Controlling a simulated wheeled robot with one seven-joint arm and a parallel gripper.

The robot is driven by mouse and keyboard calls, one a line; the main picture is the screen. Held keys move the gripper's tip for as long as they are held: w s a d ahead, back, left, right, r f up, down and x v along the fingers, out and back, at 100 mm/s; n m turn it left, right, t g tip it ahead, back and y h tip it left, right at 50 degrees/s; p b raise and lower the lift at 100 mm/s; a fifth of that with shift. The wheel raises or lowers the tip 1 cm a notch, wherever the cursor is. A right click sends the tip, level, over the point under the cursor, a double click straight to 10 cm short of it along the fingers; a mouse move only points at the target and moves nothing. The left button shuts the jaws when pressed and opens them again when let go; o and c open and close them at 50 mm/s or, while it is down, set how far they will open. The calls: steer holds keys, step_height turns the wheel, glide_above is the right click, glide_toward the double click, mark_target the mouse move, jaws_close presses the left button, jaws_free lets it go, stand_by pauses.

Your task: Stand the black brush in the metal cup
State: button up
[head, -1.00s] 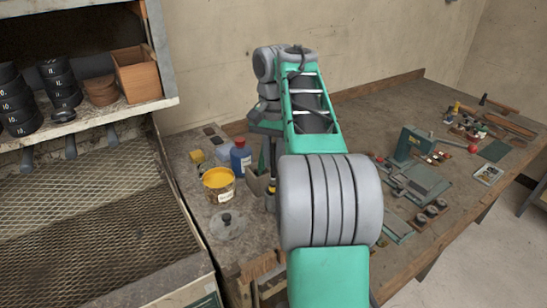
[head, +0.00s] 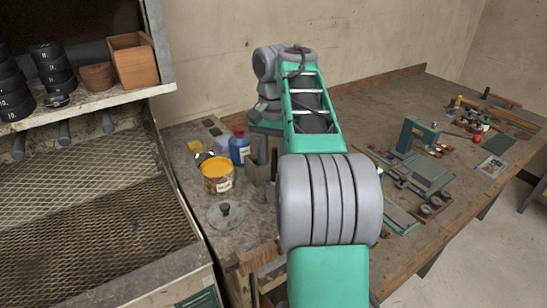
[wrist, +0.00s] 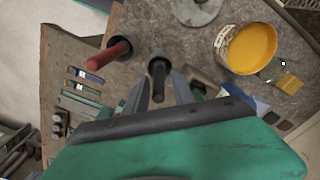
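My gripper (wrist: 157,92) shows in the wrist view with its two grey fingers apart. A black handle (wrist: 158,82), likely the black brush, stands between them with visible space on either side. A dark round rim or base (wrist: 158,64) surrounds its far end; I cannot tell whether this is a cup or part of the brush. I cannot pick out the metal cup with certainty. In the head view my arm hides most of the gripper and the space around it.
An open yellow tin (head: 217,175) stands on the bench (head: 175,140), beside a blue bottle (head: 240,148). A round lid with a black knob (head: 226,213) lies nearer me. A green machine (head: 415,138) and tools occupy the right side.

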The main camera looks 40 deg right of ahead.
steer(key=shift+o, duration=0.9)
step_height(320, 180, up, 8)
steer(key=p, duration=0.6)
steer(key=shift+p, duration=0.4)
steer(key=shift+f, duration=0.1)
steer(key=shift+a, duration=0.1)
steer(key=s+a+f+n+t, duration=0.1)
steer(key=s+a+f+n, duration=0.25)
steer(key=a, duration=0.55)
steer(key=s+a+f+n+t, duration=0.2)
steer(key=a+n, duration=0.2)
steer(key=a, duration=0.6)
steer(key=s+a+f+n+t, duration=0.1)
steer(key=s+a+f+n, duration=0.2)
steer(key=s+f, duration=0.2)
steer(key=shift+s+f, duration=0.15)
steer(key=shift+f, duration=0.4)
